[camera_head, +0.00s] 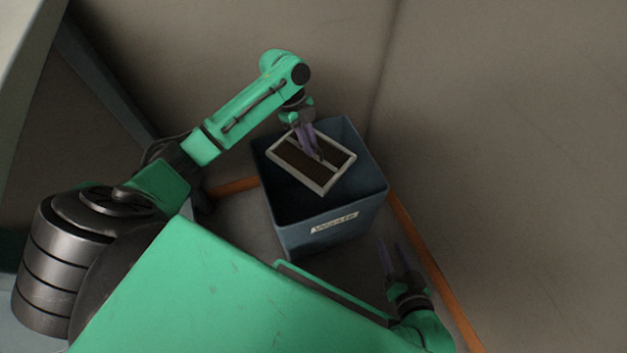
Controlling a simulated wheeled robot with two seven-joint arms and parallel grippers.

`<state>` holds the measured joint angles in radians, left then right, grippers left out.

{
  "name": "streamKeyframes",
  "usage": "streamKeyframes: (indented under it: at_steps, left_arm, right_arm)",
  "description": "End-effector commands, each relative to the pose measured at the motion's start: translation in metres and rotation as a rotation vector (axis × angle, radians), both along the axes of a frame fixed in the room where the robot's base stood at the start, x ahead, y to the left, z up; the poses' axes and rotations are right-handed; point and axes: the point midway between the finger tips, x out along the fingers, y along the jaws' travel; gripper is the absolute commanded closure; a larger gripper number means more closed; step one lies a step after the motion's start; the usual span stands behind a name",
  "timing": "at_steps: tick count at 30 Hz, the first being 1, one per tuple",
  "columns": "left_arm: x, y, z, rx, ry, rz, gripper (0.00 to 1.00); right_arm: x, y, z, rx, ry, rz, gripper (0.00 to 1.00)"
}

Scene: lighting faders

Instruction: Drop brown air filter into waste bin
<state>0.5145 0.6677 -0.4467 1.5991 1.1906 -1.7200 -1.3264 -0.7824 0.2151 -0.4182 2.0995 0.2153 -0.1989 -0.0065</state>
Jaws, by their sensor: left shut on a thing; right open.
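The brown air filter (292,158) is a flat panel with a pale frame and dark brown panels inside. My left gripper (317,156) is shut on the filter's middle bar and holds it tilted over the opening of the waste bin. The waste bin (300,232) is a dark blue-grey open box with a white "Waste" label on its front. The filter covers part of the bin's opening; I cannot tell how deep it sits relative to the rim. My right gripper (396,260) is open and empty, to the right of the bin's front.
The bin stands in a corner between grey-brown walls (480,120). An orange strip (420,240) runs along the floor at the wall's foot, to the right of the bin. A little grey floor (240,222) shows to the left of the bin.

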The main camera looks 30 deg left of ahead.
Motion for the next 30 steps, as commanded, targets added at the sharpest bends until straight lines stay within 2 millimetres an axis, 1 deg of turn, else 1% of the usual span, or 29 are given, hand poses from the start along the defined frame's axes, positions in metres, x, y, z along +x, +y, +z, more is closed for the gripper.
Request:
streamKeyframes:
  at_steps: [1,3,6,13,14,15,16,17,26,29,30]
  left_arm:
    - [0.0,0.0,-0.013,0.0,0.0,0.0,1.0]
    - [0.0,0.0,-0.016,0.0,0.0,0.0,1.0]
    - [0.0,0.0,-0.017,0.0,0.0,0.001,1.0]
    - [0.0,0.0,-0.015,0.0,0.0,0.001,1.0]
    - [0.0,0.0,-0.015,0.0,0.0,0.001,0.82]
    - [0.0,0.0,-0.015,0.0,0.0,0.001,0.67]
    - [0.0,0.0,-0.015,0.0,0.0,0.001,0.55]
    - [0.0,0.0,-0.015,0.0,0.0,0.001,0.51]
    - [0.0,0.001,-0.014,0.0,0.001,0.001,0.51]
    - [0.001,0.004,-0.004,0.001,-0.001,0.001,0.51]
    - [0.002,0.007,0.004,0.001,-0.001,0.001,0.51]
  right_arm:
    - [0.001,0.0,-0.015,0.005,-0.008,-0.005,0.5]
    - [0.002,0.0,-0.021,0.012,-0.017,-0.011,0.5]
    - [0.002,0.0,-0.023,0.02,-0.026,-0.017,0.5]
    - [0.002,0.0,-0.022,0.021,-0.028,-0.019,0.5]
    - [0.002,0.0,-0.022,0.021,-0.028,-0.019,0.5]
    - [0.002,0.0,-0.022,0.021,-0.028,-0.018,0.5]
    - [0.002,0.0,-0.022,0.021,-0.028,-0.018,0.5]
    - [0.002,0.0,-0.022,0.021,-0.028,-0.018,0.5]
    - [0.002,0.0,-0.021,0.02,-0.027,-0.019,0.5]
    - [0.002,0.0,-0.016,0.017,-0.023,-0.017,0.5]
    - [0.002,0.0,-0.013,0.014,-0.019,-0.015,0.5]
